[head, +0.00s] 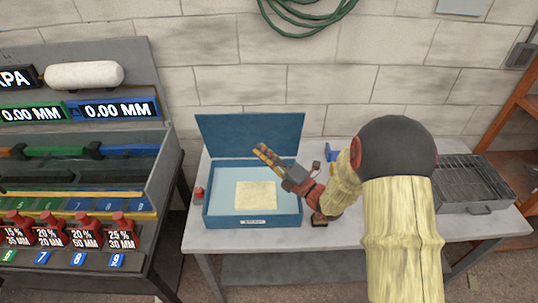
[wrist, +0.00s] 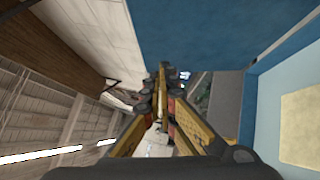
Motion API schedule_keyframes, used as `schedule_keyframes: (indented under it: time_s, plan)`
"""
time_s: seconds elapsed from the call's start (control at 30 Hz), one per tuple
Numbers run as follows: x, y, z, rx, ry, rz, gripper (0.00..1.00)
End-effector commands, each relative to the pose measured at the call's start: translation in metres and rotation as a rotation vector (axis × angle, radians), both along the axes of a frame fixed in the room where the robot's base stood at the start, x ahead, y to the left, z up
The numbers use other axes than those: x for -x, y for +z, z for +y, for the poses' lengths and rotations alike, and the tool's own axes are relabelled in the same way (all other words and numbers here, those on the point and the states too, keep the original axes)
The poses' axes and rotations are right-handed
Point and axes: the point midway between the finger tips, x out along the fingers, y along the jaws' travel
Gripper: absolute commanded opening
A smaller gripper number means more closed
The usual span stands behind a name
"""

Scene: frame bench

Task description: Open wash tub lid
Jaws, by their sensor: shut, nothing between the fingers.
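The wash tub (head: 253,220) is a shallow blue box on the bench, with a pale cloth-like slab (head: 256,195) lying inside. Its blue lid (head: 249,135) stands up at the back edge, so the tub is open. My gripper (head: 262,152) is above the tub's right half, in front of the raised lid, with its fingers pointing up and left. The fingers (wrist: 163,75) look closed together and empty. In the wrist view the lid (wrist: 210,35) fills the upper middle and the slab (wrist: 302,125) shows at the right edge. I cannot tell whether the fingertips touch the lid.
A grey metal tray with a rack (head: 470,182) sits at the bench's right end. A small red item (head: 199,193) is left of the tub. A rack of red bottles and gauges (head: 80,235) stands at the left. A green hose (head: 305,12) hangs on the wall.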

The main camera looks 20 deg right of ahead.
Motion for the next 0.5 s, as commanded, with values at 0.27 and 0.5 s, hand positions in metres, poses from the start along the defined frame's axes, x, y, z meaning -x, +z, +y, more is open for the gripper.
schedule_keyframes:
  time_s: [0.27,0.5]
  plan:
    - [-0.047,0.010,0.027,-0.002,0.003,0.000,0.00]
    - [-0.074,0.019,0.014,-0.001,-0.001,0.000,0.00]
